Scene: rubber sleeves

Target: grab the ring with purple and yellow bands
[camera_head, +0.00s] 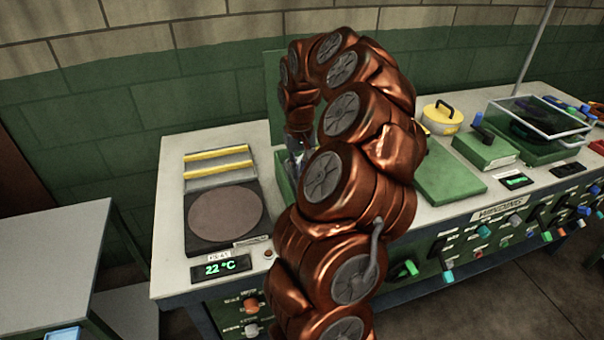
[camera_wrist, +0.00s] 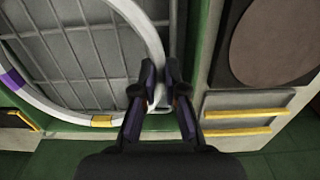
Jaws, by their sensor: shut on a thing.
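The ring (camera_wrist: 143,18) is a large pale hoop in the wrist view, with a purple band (camera_wrist: 12,79) at the left and a yellow band (camera_wrist: 102,120) at the lower edge. Its upper part runs out of the frame. My gripper (camera_wrist: 161,76) is shut on the right side of the hoop, with the pale rim between its dark fingers. The fingers hide part of the rim there. In the head view my copper-coloured arm covers most of the gripper, and I cannot make out the ring.
Under the ring is a grey gridded surface (camera_wrist: 85,60) with a green edge. A hotplate with a brown disc (camera_head: 225,216) and two yellow bars stands left of my arm. A green block (camera_head: 450,178), a yellow-lidded pot (camera_head: 442,117) and a clear-lidded box (camera_head: 540,118) stand to the right.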

